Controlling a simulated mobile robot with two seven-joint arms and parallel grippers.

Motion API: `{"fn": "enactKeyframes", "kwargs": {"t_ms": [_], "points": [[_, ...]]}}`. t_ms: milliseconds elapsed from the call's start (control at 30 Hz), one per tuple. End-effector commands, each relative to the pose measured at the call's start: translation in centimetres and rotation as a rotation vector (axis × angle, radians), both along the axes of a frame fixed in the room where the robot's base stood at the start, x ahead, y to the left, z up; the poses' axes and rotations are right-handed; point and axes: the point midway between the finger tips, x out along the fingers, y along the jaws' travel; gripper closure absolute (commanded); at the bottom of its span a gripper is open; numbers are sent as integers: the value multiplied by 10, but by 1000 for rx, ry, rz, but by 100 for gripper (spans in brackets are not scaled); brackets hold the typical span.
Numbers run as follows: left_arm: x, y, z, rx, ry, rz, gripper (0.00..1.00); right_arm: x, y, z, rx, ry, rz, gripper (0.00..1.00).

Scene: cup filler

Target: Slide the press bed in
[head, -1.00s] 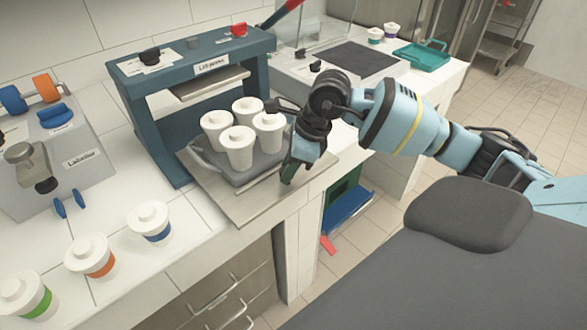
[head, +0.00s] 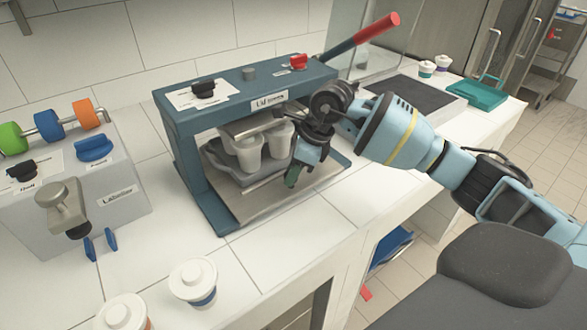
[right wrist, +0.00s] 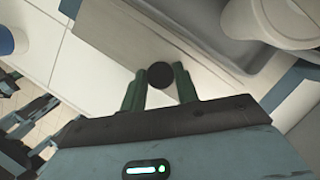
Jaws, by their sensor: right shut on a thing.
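The blue lid press (head: 215,100) stands on the counter with its red-handled lever (head: 375,30) raised. The grey press bed (head: 222,166) carries white lidded cups (head: 246,152) and lies largely beneath the press's top beam, over a flat metal plate (head: 262,203). The beam and my right gripper hide some of the cups. My right gripper (head: 293,176) is at the bed's front right. In the right wrist view its fingers are shut on a dark round knob (right wrist: 160,75) beside the bed's edge (right wrist: 200,40). My left gripper is not in view.
A grey machine (head: 105,200) with coloured rolls stands to the left. Lidded cups with blue (head: 195,283) and orange bands stand on the front counter. A dark-topped unit (head: 408,95) and a teal tray (head: 478,95) are to the right.

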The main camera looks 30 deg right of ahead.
Motion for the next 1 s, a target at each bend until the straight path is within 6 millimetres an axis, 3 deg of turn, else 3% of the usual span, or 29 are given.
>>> {"fn": "enactKeyframes", "kwargs": {"t_ms": [467,500,600,1000], "points": [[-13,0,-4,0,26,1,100,4,-1,2,1,-16,-7,100],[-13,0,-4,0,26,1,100,4,-1,3,0,-17,-6,65],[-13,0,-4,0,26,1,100,3,-1,2,0,-14,-6,52],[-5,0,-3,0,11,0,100,0,-3,6,-1,-7,-4,49]]}}
